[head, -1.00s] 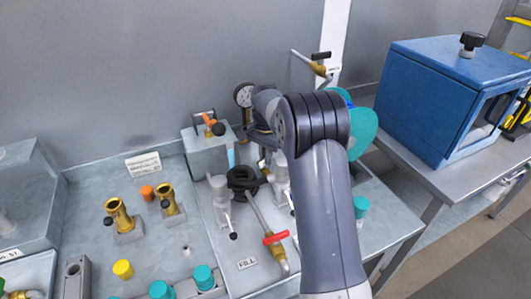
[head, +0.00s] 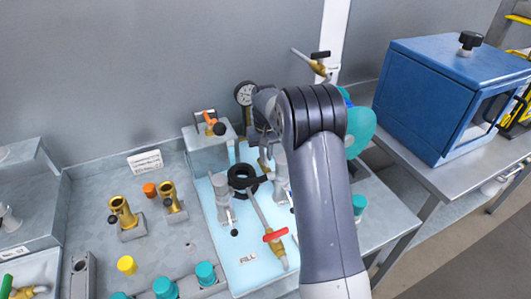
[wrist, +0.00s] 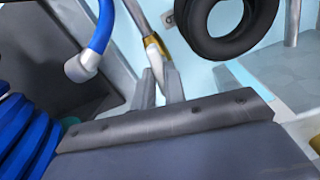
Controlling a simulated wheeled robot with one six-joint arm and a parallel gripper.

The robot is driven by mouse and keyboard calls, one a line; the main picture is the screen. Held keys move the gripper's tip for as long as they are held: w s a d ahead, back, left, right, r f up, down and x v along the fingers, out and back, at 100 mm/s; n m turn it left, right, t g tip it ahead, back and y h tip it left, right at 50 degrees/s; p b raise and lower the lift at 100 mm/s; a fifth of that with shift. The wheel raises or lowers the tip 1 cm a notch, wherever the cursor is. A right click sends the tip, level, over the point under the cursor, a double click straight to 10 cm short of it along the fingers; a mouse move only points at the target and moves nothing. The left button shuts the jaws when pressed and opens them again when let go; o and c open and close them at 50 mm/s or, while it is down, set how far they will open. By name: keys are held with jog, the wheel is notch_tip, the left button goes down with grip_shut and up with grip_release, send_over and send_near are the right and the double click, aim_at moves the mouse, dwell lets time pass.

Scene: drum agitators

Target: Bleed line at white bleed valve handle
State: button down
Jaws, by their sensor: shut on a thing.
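In the wrist view, the white bleed valve handle (wrist: 157,62) extends from a brass fitting (wrist: 152,45) down between the two fingers of my gripper (wrist: 160,86). My gripper is shut on the white handle; the exact contact is partly hidden. In the head view, my arm covers most of the gripper and the handle. A bit of brass (head: 265,166) shows just left of my arm, behind the grey upright cylinders.
A black ring (head: 243,179) and a red-handled valve (head: 275,235) stand on the pale-blue panel (head: 240,270) marked FILL. Brass fittings (head: 122,213) stand to the left. A blue hose (wrist: 100,30) runs close to my gripper. A blue box (head: 425,90) is at right.

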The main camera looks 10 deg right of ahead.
jog(key=shift+n, duration=1)
jog(key=c, duration=1.5)
grip_release()
jog(key=shift+o, duration=0.2)
notch_tip(320, 180, up, 11)
jog(key=shift+b, duration=0.3)
jog(key=shift+f, duration=0.15)
